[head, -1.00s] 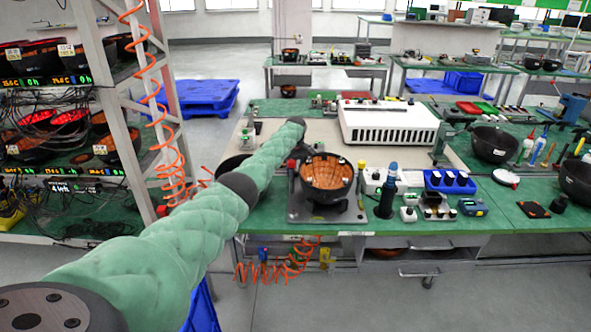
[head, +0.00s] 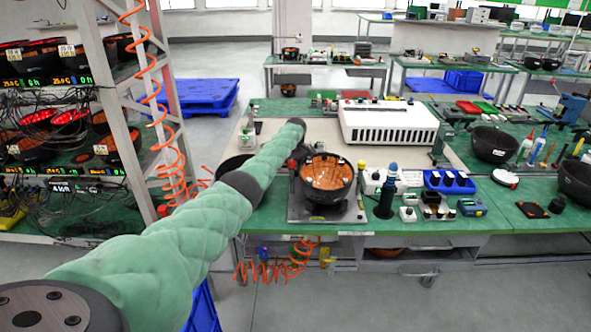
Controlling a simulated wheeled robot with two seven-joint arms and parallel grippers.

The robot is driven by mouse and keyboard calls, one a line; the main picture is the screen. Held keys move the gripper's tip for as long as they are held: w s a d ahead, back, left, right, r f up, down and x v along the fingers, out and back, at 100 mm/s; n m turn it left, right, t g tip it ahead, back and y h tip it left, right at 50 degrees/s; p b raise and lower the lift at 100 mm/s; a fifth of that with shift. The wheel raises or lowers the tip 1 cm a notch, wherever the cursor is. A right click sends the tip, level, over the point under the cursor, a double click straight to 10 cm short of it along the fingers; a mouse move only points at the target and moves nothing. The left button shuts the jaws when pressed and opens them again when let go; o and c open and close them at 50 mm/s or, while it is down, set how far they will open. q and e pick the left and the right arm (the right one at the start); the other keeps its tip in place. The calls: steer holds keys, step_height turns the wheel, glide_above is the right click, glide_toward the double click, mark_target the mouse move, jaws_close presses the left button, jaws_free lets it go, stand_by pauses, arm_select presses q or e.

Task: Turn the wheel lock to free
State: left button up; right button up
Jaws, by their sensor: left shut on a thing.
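A dark bowl-shaped wheel (head: 328,192) with an orange-brown inside sits on a grey metal plate (head: 350,214) at the front of the green bench. My left arm, in a green sleeve, reaches in from the lower left to just behind the wheel's left side. My left gripper (head: 294,161) points down there, small and dark, close beside the wheel's left rim. It is shut on a small part that is mostly hidden; this seems to be the wheel lock at the fixture's left. The lock's exact angle cannot be made out. My right gripper is not in view.
A white slotted box (head: 388,124) stands behind the fixture. A blue-topped dark tool (head: 388,185), a blue bin (head: 449,181) and small boxes stand close on the right. A metal rack (head: 120,105) with an orange coiled cord (head: 168,150) stands at left.

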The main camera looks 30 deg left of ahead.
arm_select(q)
steer(key=n+p, duration=0.1)
steer(key=n, duration=0.1)
steer(key=shift+r+n, duration=0.15)
steer(key=shift+n, duration=0.15)
steer(key=shift+n+p, duration=0.6)
steer(key=shift+n, duration=0.4)
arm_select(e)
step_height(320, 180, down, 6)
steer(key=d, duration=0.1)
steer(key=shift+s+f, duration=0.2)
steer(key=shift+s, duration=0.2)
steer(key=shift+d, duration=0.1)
arm_select(q)
steer(key=o, duration=1)
